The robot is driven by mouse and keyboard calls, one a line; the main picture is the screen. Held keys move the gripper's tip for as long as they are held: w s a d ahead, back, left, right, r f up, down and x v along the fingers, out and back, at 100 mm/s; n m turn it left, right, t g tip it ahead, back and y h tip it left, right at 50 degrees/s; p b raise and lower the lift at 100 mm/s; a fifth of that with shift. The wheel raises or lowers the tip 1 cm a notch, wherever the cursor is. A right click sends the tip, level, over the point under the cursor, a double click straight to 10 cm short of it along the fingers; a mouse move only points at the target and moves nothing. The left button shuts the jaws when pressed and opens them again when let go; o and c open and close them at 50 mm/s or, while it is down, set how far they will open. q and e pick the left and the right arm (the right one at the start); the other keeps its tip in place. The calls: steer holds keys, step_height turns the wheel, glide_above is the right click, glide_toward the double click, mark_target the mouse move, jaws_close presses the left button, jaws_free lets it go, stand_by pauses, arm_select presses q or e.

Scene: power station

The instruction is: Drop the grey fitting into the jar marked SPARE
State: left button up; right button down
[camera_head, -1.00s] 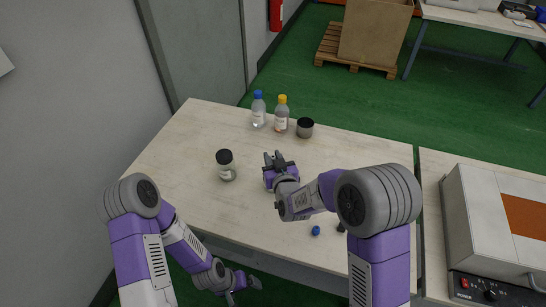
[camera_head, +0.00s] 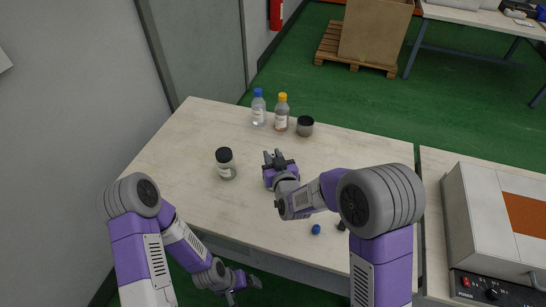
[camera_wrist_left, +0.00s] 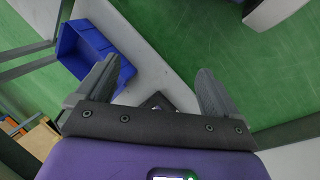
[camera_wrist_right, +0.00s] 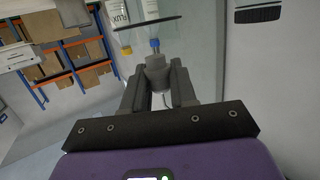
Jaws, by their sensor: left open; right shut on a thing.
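My right gripper (camera_head: 274,158) is over the middle of the pale table. In the right wrist view its fingers are shut on the grey fitting (camera_wrist_right: 157,70), a small rounded grey piece. In the head view the fitting is hard to tell from the fingers. A clear jar with a dark top and white label (camera_head: 226,164) stands upright to the left of this gripper, apart from it. Its label is too small to read, so I cannot confirm SPARE. My left gripper (camera_head: 243,283) is open and empty, low beyond the table's front edge.
A small blue piece (camera_head: 316,229) lies near the front edge. A grey box-shaped device (camera_head: 497,215) stands at right. The table's left side is clear.

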steer(key=shift+f, duration=0.15)
steer(key=shift+f+b, duration=0.1)
steer(key=shift+b, duration=0.4)
steer(key=c, duration=0.8)
jaws_free()
steer(key=shift+r+p, duration=3.9)
steer(key=shift+r, duration=2.2)
